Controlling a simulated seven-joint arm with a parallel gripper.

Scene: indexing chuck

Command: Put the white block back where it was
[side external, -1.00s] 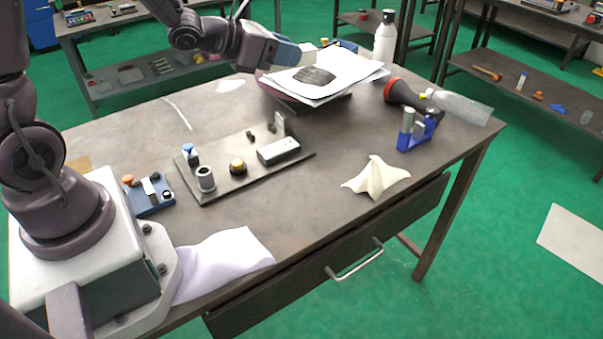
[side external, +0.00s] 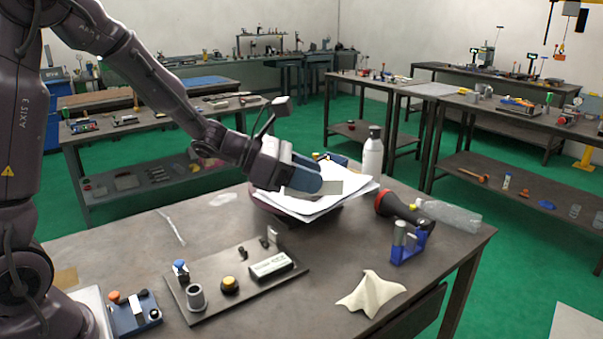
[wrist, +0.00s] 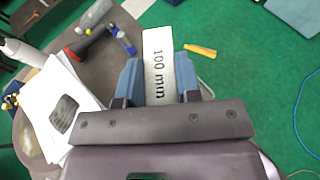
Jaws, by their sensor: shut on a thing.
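My gripper (side external: 316,184) is at the back of the table, in front of the white paper sheets in the side view. Its blue fingers (wrist: 159,80) are shut on a pale block (wrist: 158,58) marked "100 mm" in the wrist view. The block's grey-white end (side external: 331,187) sticks out past the fingers in the side view. A dark plate (side external: 215,308) lies on the front of the table, apart from the gripper. It bears a white-topped block (side external: 271,266) with a dark marking, a grey cylinder (side external: 196,297) and a yellow-topped knob (side external: 230,285).
Paper sheets (side external: 352,196) lie near the gripper, with a white bottle (side external: 373,156) behind. A red-and-black torch (side external: 398,206), blue stand (side external: 408,247) and cream cloth (side external: 370,293) occupy the right. A blue fixture (side external: 134,315) sits left of the plate. Bare tabletop lies between plate and papers.

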